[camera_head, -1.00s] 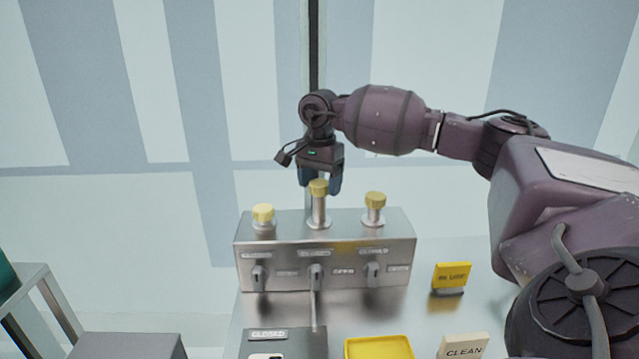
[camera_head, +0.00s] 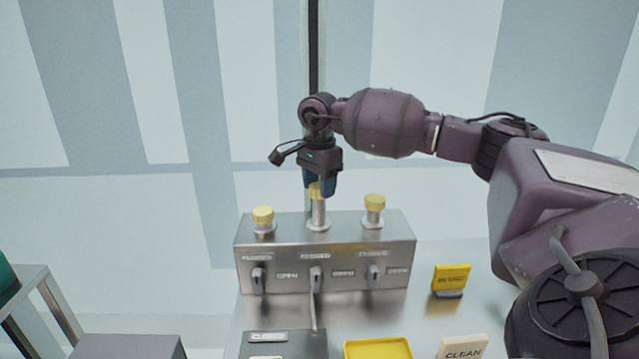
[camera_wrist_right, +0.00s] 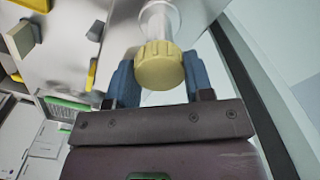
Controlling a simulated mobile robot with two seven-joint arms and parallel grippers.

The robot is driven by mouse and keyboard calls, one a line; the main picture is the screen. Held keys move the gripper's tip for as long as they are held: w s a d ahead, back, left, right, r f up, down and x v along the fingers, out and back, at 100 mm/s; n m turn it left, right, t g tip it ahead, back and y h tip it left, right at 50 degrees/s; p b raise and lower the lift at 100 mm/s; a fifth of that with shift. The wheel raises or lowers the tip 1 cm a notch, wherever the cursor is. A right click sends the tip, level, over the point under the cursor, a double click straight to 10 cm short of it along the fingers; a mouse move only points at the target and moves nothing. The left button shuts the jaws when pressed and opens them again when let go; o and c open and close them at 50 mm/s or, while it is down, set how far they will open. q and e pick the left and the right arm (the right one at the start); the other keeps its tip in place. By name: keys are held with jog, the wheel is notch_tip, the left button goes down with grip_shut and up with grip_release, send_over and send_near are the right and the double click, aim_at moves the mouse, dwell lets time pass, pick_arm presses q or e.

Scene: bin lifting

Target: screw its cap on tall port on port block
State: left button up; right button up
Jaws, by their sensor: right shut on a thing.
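The port block (camera_head: 325,248) is a metal box with three ports on top, each with a yellow cap. The tall port (camera_head: 319,212) is the middle one, and its yellow cap (camera_head: 315,192) sits at its top. My right gripper (camera_head: 319,190) comes down from above and is shut on this cap, its blue fingers on either side. In the right wrist view the ribbed yellow cap (camera_wrist_right: 158,65) shows between the two fingers, on the pale port tube. The fingers partly hide the cap in the head view. My left gripper is not in view.
Capped shorter ports stand at left (camera_head: 263,218) and right (camera_head: 374,208). Levers with labels line the block's front. A yellow sign (camera_head: 451,279), a yellow tray (camera_head: 378,349) and a CLEAN block (camera_head: 463,347) stand on the metal table in front and to the right.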

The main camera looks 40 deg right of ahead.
jog(key=m, duration=0.5)
jog(key=shift+p, duration=0.35)
jog(key=m, duration=0.3)
jog(key=shift+m, duration=0.4)
jog(key=o, duration=0.8)
jog(key=shift+p, duration=0.3)
jog(key=shift+r+p, duration=0.35)
jog(key=shift+r, duration=0.3)
jog(key=shift+r+p, duration=0.75)
jog(key=shift+r, duration=0.45)
jog(key=shift+r+p, duration=1)
jog(key=shift+r, duration=0.65)
